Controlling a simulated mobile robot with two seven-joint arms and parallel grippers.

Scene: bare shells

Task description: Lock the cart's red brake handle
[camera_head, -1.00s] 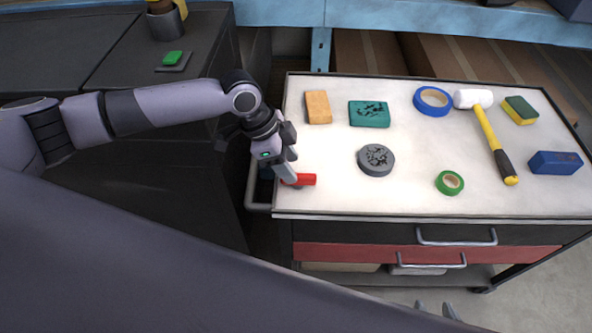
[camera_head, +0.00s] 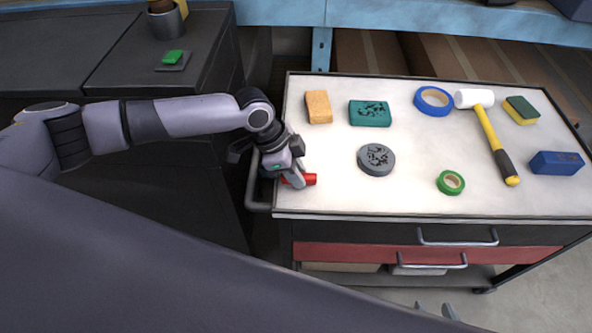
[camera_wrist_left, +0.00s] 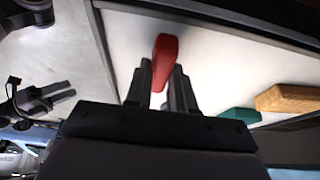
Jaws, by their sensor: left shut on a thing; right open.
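The cart (camera_head: 335,200) has a white top with a dark rim. Its red brake handle (camera_head: 308,179) shows at the front left corner of the top, partly hidden by my left gripper (camera_head: 297,180). In the left wrist view the red handle (camera_wrist_left: 164,58) lies between the two fingers of my left gripper (camera_wrist_left: 162,80), which are shut on it. My right gripper (camera_head: 433,309) shows only as two separated fingertips at the bottom edge of the head view, open and away from the cart top.
On the top lie an orange block (camera_head: 319,107), a teal block (camera_head: 369,113), a grey disc (camera_head: 376,159), blue tape (camera_head: 448,105), green tape (camera_head: 441,184), a mallet (camera_head: 490,140), a sponge (camera_head: 521,110) and a blue block (camera_head: 556,163). A grey push bar (camera_head: 249,185) runs along the left side.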

